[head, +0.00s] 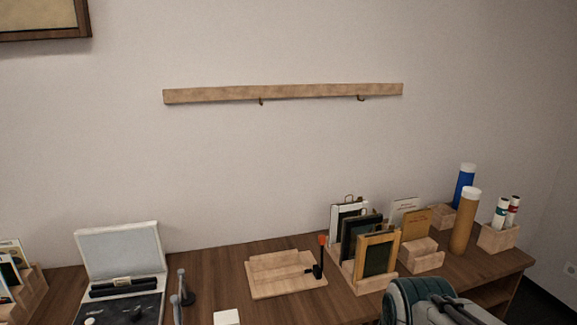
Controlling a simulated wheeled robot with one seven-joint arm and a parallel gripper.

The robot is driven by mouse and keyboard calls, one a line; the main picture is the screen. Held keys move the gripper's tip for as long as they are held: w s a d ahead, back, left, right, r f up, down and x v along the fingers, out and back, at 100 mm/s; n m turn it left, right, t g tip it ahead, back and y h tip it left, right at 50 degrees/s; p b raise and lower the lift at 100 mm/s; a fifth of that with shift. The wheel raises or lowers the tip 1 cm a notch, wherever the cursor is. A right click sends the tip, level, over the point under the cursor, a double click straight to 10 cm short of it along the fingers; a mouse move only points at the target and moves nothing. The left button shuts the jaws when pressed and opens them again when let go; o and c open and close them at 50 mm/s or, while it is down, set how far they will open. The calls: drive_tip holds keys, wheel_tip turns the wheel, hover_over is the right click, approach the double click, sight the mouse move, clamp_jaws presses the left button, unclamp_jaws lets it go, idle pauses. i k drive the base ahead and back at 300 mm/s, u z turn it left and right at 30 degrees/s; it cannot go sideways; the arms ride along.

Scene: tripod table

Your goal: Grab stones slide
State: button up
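A wooden rack (374,285) on the table's right half holds several upright framed slides. The front one (378,254) has a tan wooden frame around a dark panel. Behind it stand a dark-framed one (350,239) and a white-framed one (336,221), each partly covered by the one in front. I cannot tell which of them is the stones slide, as the pictures are too small or hidden. A rounded teal and grey part of my arm shows at the bottom right, just in front of the rack. I cannot make out my gripper's fingertips.
Right of the rack stand a wooden holder (424,265) with cards, a tan tube (464,222), a blue tube (464,186) and a small-bottle holder (497,239). Left are a wooden stand (262,283) and an open case (121,252). Bare tabletop (212,275) lies between them.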

sight(124, 280)
drive_tip(key=u, duration=3.25)
drive_tip(key=i, duration=2.55)
drive_tip(key=z, duration=2.55)
